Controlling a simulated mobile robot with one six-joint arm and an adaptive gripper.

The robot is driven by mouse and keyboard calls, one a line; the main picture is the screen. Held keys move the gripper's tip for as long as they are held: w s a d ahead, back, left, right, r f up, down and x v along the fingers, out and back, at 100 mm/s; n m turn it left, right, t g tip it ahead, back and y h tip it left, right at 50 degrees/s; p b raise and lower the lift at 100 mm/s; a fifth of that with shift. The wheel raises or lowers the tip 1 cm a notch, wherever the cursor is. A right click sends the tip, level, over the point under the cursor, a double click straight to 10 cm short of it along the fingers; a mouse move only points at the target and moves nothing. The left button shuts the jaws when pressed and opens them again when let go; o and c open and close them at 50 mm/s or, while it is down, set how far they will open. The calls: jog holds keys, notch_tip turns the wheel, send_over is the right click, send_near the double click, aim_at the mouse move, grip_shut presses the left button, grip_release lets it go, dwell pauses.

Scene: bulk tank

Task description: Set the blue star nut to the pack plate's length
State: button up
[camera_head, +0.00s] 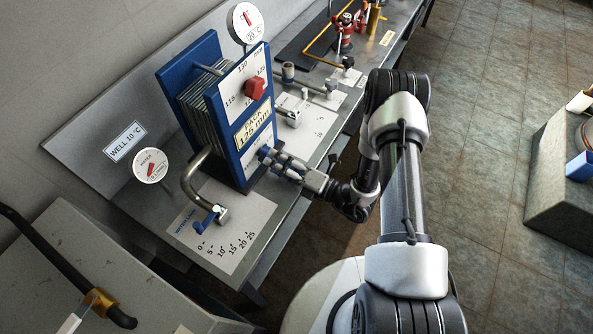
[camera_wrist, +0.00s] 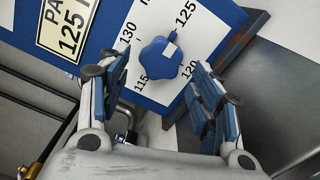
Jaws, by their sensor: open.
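The blue star nut (camera_wrist: 160,60) sits on the white dial face (camera_wrist: 208,28), marked 115, 120, 125 and 130. Its white mark points toward the upper right, roughly at 125. The pack plate (camera_head: 254,124) reads 125 mm on the blue end frame; part of it shows in the wrist view (camera_wrist: 66,24). My gripper (camera_head: 277,160) is open at the lower part of the end frame. In the wrist view its fingers lie either side of the nut with gaps showing; depth is unclear. In the head view my gripper partly hides the nut and its lower scale.
A red knob (camera_head: 255,89) with a similar scale sits higher on the frame. A curved pipe with a blue lever (camera_head: 205,217) stands left of my gripper. Round gauges (camera_head: 150,165) (camera_head: 246,22) flank the plate pack. Valves and fittings (camera_head: 290,115) line the bench beyond.

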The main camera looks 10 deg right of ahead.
jog(key=v, duration=0.9)
